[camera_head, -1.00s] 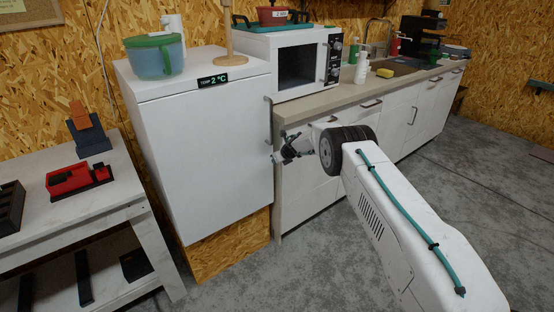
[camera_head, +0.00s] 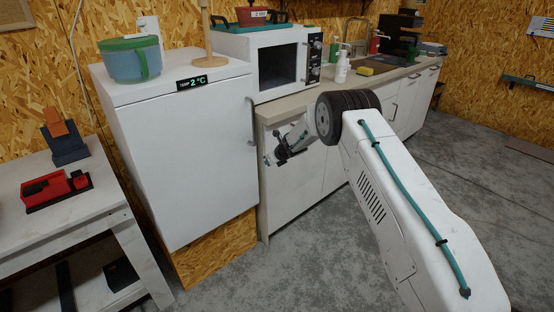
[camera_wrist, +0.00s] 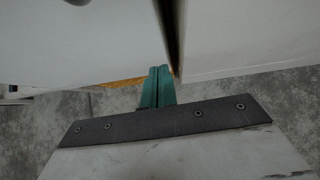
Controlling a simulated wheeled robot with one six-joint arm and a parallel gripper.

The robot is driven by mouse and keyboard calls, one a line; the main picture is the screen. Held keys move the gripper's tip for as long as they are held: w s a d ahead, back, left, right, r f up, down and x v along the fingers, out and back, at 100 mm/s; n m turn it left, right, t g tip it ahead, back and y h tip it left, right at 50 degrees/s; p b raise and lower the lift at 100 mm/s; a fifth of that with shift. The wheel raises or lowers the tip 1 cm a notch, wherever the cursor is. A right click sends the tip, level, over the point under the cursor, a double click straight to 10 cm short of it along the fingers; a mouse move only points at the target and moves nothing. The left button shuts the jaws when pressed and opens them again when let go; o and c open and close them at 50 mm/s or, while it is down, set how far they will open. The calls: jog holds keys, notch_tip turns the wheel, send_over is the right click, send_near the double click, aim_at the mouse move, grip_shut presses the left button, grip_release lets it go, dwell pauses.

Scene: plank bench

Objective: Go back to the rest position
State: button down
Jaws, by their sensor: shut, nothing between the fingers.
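My gripper (camera_head: 268,160) is at the end of my white arm, in front of the counter's cabinet side and just right of the white fridge (camera_head: 190,150). In the wrist view its teal fingers (camera_wrist: 157,88) are together with nothing between them. They point toward a dark gap between two pale panels, with grey floor below. In the head view the fingertips are small and partly hard to make out. I cannot tell how far they are from the fridge.
A white microwave (camera_head: 270,62) with a dark opening stands on the counter (camera_head: 290,106). A bench (camera_head: 90,215) with a red tool (camera_head: 58,188) is at left. Grey floor (camera_head: 300,262) is clear in front of the cabinets.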

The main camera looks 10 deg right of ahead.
jog(key=s+d+r+m+h, duration=0.3)
jog(key=s+d+m+h, duration=0.3)
jog(key=d+m, duration=0.45)
jog(key=s+d+r+m+g+h, duration=0.2)
jog(key=s+d+r+m, duration=0.1)
jog(key=s+r+m, duration=0.45)
jog(key=s+d+r+m+g+h, duration=0.1)
jog(key=s+d+r+m, duration=0.3)
jog(key=s+r+m, duration=0.3)
jog(key=s+a+r+m+g+y, duration=0.1)
jog(key=s+a+r+m, duration=0.2)
jog(key=s, duration=1.3)
jog(key=s+a+r+m+g+y, duration=0.1)
jog(key=s+r+m, duration=0.7)
jog(key=s, duration=0.8)
jog(key=s+a+r+m+g+y, duration=0.1)
jog(key=s+a+r+m, duration=0.4)
jog(key=s, duration=1.1)
jog(key=shift+s+r+m+y, duration=0.35)
jog(key=shift+r+m+y, duration=0.25)
jog(key=shift+r, duration=0.9)
